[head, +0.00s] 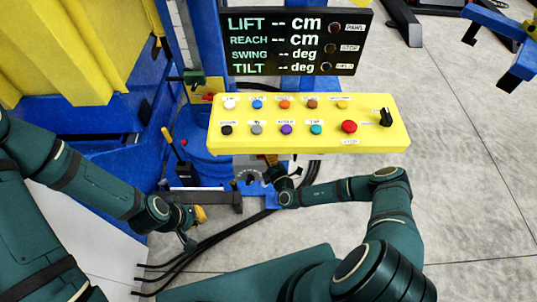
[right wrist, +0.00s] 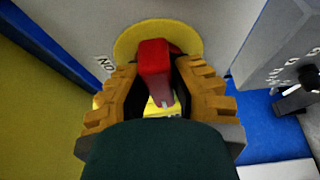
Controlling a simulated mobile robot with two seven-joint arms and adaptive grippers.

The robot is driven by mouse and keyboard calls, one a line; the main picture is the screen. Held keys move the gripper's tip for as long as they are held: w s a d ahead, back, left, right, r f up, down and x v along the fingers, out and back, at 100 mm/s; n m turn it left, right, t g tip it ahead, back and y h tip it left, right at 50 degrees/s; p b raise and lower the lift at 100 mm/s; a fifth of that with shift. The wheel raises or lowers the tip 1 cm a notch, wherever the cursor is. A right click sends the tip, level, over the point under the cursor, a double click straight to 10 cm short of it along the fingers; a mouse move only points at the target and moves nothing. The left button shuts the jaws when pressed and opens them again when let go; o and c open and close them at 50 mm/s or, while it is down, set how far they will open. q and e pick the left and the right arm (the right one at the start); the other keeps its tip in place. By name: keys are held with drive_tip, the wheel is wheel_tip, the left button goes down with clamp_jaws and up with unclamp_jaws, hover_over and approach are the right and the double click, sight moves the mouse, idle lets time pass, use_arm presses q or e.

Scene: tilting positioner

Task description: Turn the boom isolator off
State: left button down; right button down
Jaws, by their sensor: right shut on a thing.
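The boom isolator is a red handle (right wrist: 154,72) on a round yellow plate (right wrist: 128,42), seen in the right wrist view. My right gripper (right wrist: 160,100) has its yellow ribbed fingers on both sides of the handle and is shut on it. A label reading ON, upside down, is on the grey face left of the plate. In the head view my right gripper (head: 273,163) reaches below the yellow panel, and the isolator is hidden there. My left gripper (head: 197,222) hangs low at the left, away from the isolator; its finger gap is unclear.
A yellow button panel (head: 380,142) with a red button and a black knob stands above my right gripper. A dark display (head: 300,72) is behind it. Black cables (head: 215,240) run along the floor near my left gripper. Grey floor at the right is mostly clear.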

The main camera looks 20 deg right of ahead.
drive_tip(key=shift+w+r, duration=0.1)
drive_tip(key=c, duration=0.8)
unclamp_jaws()
drive_tip(key=s, duration=0.4)
drive_tip(key=s+d, duration=0.1)
drive_tip(key=s, duration=0.7)
drive_tip(key=shift+d, duration=0.2)
